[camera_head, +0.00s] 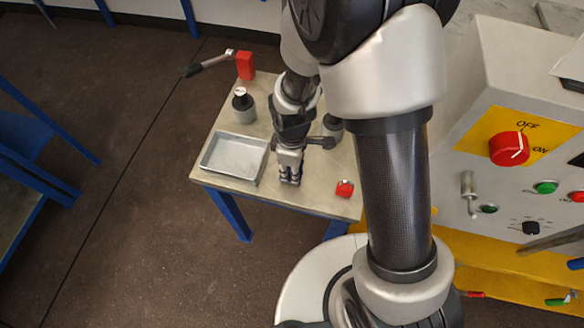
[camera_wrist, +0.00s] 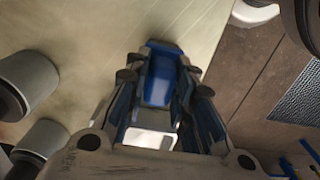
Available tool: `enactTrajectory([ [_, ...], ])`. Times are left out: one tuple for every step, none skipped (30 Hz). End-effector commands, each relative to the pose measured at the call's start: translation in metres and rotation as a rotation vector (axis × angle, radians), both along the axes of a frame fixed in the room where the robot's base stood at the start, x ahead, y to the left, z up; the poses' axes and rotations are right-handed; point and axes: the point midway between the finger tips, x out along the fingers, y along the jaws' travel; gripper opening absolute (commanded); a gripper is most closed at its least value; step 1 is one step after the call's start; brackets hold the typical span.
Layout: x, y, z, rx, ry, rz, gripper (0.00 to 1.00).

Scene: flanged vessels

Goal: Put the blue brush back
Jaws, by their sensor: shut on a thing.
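The blue brush (camera_wrist: 158,82) is between the fingers of my gripper (camera_wrist: 162,92) in the wrist view. Its blue part points away from the wrist, and a white part (camera_wrist: 150,138) shows nearer the palm. In the head view my gripper (camera_head: 290,180) points down over the small table (camera_head: 315,194), just right of the metal tray (camera_head: 230,174). There the brush is hidden or too small to make out. I cannot tell whether the brush touches the table top.
A grey cylinder with a dark top (camera_head: 243,106) stands behind the tray, and another (camera_head: 333,126) is partly hidden behind my gripper. A red object (camera_head: 344,188) is near the front right corner. A red block (camera_head: 245,66) and a dark-handled tool (camera_head: 208,63) are at the back.

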Motion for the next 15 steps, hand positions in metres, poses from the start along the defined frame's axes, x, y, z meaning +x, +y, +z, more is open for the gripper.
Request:
enactTrajectory([
  [0.0001, 0.0001, 0.0003, 0.0, 0.0, 0.0, 0.04],
  [0.0001, 0.0, -0.0003, 0.0, 0.0, 0.0, 0.04],
  [0.0, 0.0, -0.0016, 0.0, 0.0, 0.0, 0.04],
  [0.0, 0.0, -0.0028, 0.0, 0.0, 0.0, 0.04],
  [0.0, 0.0, -0.004, 0.0, 0.0, 0.0, 0.04],
  [0.0, 0.0, -0.0033, 0.0, 0.0, 0.0, 0.25],
  [0.0, 0.0, -0.003, 0.0, 0.0, 0.0, 0.27],
  [-0.0001, 0.0, -0.0029, 0.0, 0.0, 0.0, 0.29],
  [-0.0001, -0.0001, -0.0029, 0.0, 0.0, 0.0, 0.32],
  [-0.0002, 0.0, -0.0029, 0.0, 0.0, 0.0, 0.34],
  [-0.0002, 0.0, -0.0029, 0.0, 0.001, 0.0, 0.36],
  [-0.0002, 0.0, -0.0029, -0.001, 0.001, 0.0, 0.38],
  [-0.0003, -0.0001, -0.003, -0.001, 0.001, 0.0, 0.4],
  [-0.0003, -0.0001, -0.003, -0.001, 0.001, 0.0, 0.42],
  [-0.0003, 0.0, -0.0029, -0.001, 0.001, 0.0, 0.43],
])
